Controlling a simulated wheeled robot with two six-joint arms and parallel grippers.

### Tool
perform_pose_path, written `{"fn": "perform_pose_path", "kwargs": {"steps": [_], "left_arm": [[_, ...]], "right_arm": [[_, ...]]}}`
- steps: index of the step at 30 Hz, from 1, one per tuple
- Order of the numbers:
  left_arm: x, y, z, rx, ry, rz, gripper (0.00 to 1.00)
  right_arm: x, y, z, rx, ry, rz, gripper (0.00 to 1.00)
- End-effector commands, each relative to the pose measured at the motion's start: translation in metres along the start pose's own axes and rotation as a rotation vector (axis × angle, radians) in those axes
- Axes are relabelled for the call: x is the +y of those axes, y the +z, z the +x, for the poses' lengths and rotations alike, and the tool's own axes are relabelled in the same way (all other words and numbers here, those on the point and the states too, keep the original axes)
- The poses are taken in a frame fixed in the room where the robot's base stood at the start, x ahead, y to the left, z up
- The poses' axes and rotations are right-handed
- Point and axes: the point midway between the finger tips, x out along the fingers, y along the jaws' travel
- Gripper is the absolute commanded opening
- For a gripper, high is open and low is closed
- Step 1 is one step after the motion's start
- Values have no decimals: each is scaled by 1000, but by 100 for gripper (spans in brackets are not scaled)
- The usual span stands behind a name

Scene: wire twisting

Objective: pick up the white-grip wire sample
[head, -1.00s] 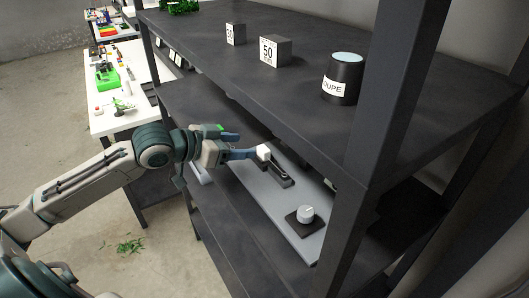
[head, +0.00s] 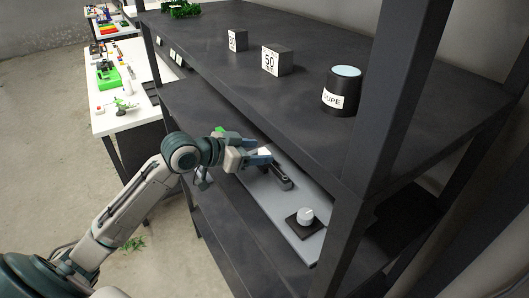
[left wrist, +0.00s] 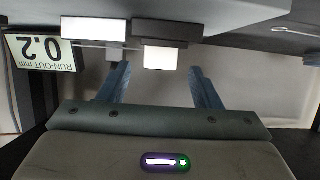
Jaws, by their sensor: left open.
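The white grip (left wrist: 160,58) of the wire sample shows as a pale block between the open fingers of my left gripper (left wrist: 159,70) in the left wrist view. A gap remains on both sides of it, and nothing is clamped. In the head view my left gripper (head: 262,156) reaches in under the upper shelf, at the end of a dark fixture (head: 281,178), and its fingers largely hide the grip. In the left wrist view a second white block (left wrist: 93,28) lies to the left, with a thin wire near it. My right gripper is not in view.
The fixture stands on a grey plate (head: 288,232) with a white knob (head: 306,215) on a dark base. The upper shelf (head: 230,80) is close above, and a dark post (head: 385,110) stands to the right. A "RUN-OUT mm 0.2" label (left wrist: 40,52) shows upside down.

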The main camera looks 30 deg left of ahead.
Motion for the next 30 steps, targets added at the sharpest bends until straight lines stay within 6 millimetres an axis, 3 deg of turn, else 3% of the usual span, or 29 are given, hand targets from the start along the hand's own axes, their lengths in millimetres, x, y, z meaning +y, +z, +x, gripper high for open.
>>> {"fn": "perform_pose_path", "kwargs": {"steps": [3,10,21,28,30], "left_arm": [[0,-2,10,2,1,-5,58],[0,1,31,2,-2,-3,58],[0,3,37,1,-4,0,58],[0,3,37,1,-3,0,15],[0,3,37,1,-3,0,10]], "right_arm": [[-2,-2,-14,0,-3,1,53],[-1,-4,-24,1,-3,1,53],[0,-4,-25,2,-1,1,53],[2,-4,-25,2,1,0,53],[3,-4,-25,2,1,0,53]]}}
